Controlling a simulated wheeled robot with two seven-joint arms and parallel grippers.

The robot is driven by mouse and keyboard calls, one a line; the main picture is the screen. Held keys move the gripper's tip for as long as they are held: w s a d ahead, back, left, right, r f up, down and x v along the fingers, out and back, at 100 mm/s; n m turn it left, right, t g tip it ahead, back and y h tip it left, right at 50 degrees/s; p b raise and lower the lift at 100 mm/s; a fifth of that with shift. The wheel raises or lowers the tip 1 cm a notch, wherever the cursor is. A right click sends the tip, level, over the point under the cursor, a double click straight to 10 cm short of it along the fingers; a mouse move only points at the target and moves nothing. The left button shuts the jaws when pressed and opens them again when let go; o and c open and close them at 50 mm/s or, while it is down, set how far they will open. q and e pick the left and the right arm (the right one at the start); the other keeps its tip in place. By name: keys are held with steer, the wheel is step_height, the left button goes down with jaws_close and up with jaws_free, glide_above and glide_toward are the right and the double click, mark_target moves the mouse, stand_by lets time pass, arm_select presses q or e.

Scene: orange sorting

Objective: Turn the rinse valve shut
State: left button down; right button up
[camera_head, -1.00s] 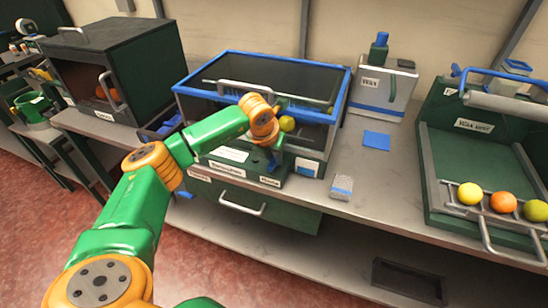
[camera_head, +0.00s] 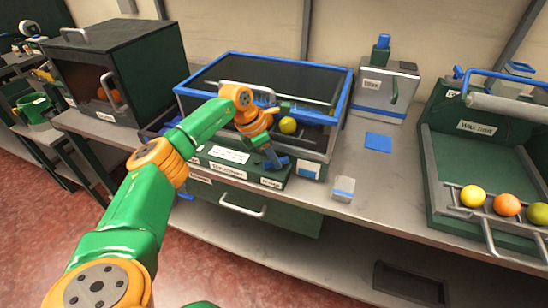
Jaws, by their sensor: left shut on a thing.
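The rinse valve is on the dark green control panel (camera_head: 220,172) at the front of the blue-rimmed wash tank (camera_head: 178,92). Its blue handle (camera_head: 279,163) shows beside my fingers, just above a small white label at the panel's right end. My left gripper (camera_head: 271,156) reaches down over the panel from the upper left and is shut on the blue handle. The fingers and the wrist hide part of the valve. My right gripper is not in view.
A yellow fruit (camera_head: 288,125) shows at the tank, close to my wrist. A small pale block (camera_head: 343,189) and a blue pad (camera_head: 378,141) lie on the counter to the right. A green tray (camera_head: 470,160) with several fruits stands far right.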

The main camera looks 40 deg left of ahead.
arm_select(q)
steer(key=shift+m, duration=0.6)
steer(key=shift+m+h, duration=0.3)
steer(key=c, duration=0.8)
jaws_free()
steer(key=v, duration=0.7)
steer(key=shift+w+r+b, duration=0.1)
steer(key=shift+w+b, duration=0.05)
steer(key=shift+b, duration=0.25)
